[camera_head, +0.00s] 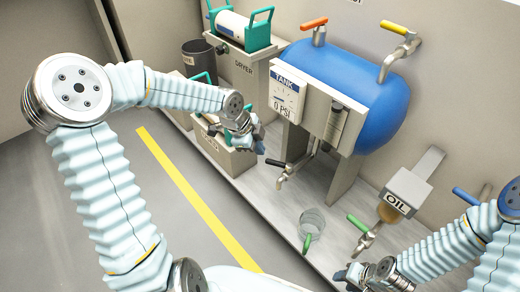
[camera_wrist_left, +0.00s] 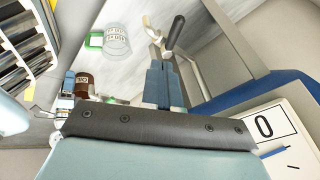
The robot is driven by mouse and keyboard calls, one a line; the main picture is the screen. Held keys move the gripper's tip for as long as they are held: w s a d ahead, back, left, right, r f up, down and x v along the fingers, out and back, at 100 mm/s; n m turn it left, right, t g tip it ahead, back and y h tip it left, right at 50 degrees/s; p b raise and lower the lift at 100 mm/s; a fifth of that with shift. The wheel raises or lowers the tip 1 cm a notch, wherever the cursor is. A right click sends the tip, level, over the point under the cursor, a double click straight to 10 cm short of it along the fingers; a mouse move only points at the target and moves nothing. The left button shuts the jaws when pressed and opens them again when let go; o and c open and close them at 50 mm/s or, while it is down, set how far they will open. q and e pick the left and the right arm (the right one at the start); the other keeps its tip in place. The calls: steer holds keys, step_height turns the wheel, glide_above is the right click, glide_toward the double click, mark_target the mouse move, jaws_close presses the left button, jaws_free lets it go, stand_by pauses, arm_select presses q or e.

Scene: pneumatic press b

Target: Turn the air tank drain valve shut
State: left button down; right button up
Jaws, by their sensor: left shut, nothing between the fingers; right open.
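The blue air tank (camera_head: 345,90) stands at the right, with a TANK gauge reading 0 PSI (camera_head: 287,98) on its front panel. The drain valve (camera_head: 290,173) hangs low beneath the panel, a metal tap with a black lever (camera_head: 275,162). In the left wrist view the valve's black lever (camera_wrist_left: 175,32) shows just beyond my fingertips. My left gripper (camera_head: 259,141) is shut and empty, up and left of the lever and apart from it. Its fingers (camera_wrist_left: 164,80) are together in the wrist view. My right gripper (camera_head: 349,276) is open at the bottom, below the oil unit.
A clear mug with a green handle (camera_head: 311,222) stands on the grey bench, right of the drain valve. The oil unit (camera_head: 409,188) has a green-levered tap (camera_head: 362,232). Orange (camera_head: 313,23) and yellow (camera_head: 394,28) levers top the tank. The dryer (camera_head: 242,67) stands at the back left.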

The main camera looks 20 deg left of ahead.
arm_select(q)
steer(key=b, duration=0.2)
glide_toward(274, 164)
step_height(274, 164, down, 3)
steer(key=s+d, duration=0.1)
steer(key=d, duration=0.1)
steer(key=w+f, duration=0.2)
steer(key=shift+w+a+f, duration=0.2)
steer(key=shift+w+f, duration=0.05)
